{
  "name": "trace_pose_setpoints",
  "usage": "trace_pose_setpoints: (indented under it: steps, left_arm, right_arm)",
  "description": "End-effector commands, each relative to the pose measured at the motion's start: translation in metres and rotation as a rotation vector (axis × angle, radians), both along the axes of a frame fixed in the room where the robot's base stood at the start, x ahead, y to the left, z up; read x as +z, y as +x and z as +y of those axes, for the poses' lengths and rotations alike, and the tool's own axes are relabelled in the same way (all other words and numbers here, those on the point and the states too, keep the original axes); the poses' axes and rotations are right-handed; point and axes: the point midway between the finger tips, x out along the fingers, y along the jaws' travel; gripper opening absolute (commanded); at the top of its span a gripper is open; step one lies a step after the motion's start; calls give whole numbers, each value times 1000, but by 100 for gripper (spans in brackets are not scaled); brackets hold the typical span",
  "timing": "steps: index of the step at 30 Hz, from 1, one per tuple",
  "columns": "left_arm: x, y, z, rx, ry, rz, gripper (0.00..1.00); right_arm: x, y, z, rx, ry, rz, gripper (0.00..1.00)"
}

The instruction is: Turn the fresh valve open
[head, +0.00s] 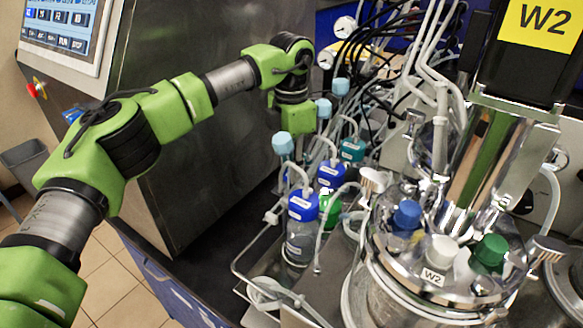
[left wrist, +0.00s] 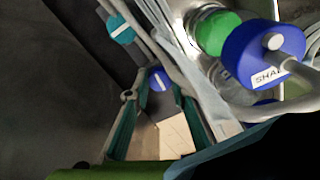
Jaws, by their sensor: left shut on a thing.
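My left gripper (left wrist: 154,88) has its two teal fingers around a small blue round knob (left wrist: 159,79) with a white line on it. It is shut on this knob. No label on the knob can be read, so I cannot tell from the pictures whether it is the fresh valve. A lighter blue knob (left wrist: 119,28), also with a white line, stands apart from the fingers at upper left in the left wrist view. My right gripper is out of view.
Bottles with blue (head: 303,205) and green caps stand close by with tubes. The steel W2 vessel (head: 400,290) fills the right. A blue cap (left wrist: 265,52) and a green cap (left wrist: 217,32) crowd the right of the wrist view. A dark cabinet (head: 200,150) stands behind my arm.

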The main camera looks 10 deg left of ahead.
Motion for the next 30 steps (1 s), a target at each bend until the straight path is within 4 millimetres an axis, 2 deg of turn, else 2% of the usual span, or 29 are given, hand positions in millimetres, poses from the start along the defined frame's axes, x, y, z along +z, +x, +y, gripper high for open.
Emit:
trace_pose_setpoints:
  steps: [9,23,24,25,26,30]
  left_arm:
    - [1,1,1,95,0,-4,0]
    - [2,1,1,108,0,-3,0]
    - [2,1,1,108,0,-3,27]
    - [2,1,1,108,0,-3,35]
    - [1,1,1,108,0,-3,38]
    - [1,1,1,106,0,-1,38]
  right_arm:
    - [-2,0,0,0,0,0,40]
    - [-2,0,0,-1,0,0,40]
    - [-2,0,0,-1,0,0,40]
    - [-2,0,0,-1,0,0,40]
    - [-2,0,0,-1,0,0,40]
    - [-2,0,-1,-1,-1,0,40]
